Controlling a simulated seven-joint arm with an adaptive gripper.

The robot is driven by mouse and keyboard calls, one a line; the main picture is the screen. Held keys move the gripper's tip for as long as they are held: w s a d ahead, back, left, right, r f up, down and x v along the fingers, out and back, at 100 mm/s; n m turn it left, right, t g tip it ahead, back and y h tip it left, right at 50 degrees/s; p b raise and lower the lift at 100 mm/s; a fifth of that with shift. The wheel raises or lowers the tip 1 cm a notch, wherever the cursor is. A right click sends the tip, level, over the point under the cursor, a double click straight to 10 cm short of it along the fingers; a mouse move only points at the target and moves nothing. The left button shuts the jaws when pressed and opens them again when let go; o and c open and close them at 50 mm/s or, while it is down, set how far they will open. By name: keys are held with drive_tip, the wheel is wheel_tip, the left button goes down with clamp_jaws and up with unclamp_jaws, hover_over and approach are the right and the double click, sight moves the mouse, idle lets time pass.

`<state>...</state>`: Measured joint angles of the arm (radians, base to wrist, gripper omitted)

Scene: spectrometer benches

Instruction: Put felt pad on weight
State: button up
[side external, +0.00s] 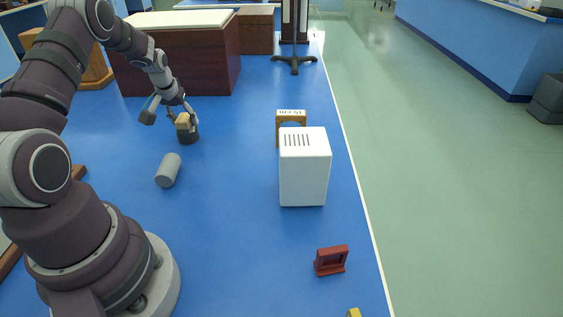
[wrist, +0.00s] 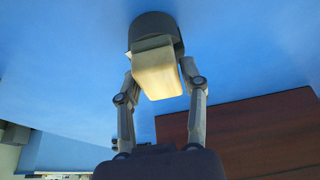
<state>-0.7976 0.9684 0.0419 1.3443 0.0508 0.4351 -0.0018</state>
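A small tan block (side external: 183,120), which I take to be the felt pad, is at the top of a short dark grey cylinder (side external: 188,138), which looks like the weight. In the wrist view the tan pad (wrist: 157,73) sits between my fingers, in front of the dark weight (wrist: 155,25). Pad and weight overlap in both views; whether the pad rests fully on it is unclear. My gripper (wrist: 158,70) has one finger on each side of the pad, seemingly against its edges. It also shows in the side view (side external: 182,113), pointing down.
A white vented box (side external: 304,168), a wooden arch (side external: 291,115) and a red stand (side external: 331,260) are to the right. A dark reddish-brown cabinet (side external: 180,62) stands close behind my gripper.

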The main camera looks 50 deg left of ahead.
drive_tip(key=shift+o, duration=1.3)
drive_tip(key=shift+r, duration=0.1)
drive_tip(key=s+d+r+m, duration=0.2)
drive_tip(key=d+r, duration=0.7)
drive_tip(key=r, duration=0.5)
drive_tip(key=s+d+r+m+t+h, duration=0.1)
drive_tip(key=s+d+m, duration=0.2)
drive_tip(key=d, duration=0.6)
drive_tip(key=s+d+r+m+t+h, duration=0.1)
drive_tip(key=s+d+m, duration=0.3)
drive_tip(key=d, duration=0.6)
drive_tip(key=shift+s+d+r+h, duration=0.3)
drive_tip(key=shift+s+r+h, duration=0.3)
drive_tip(key=shift+s, duration=0.3)
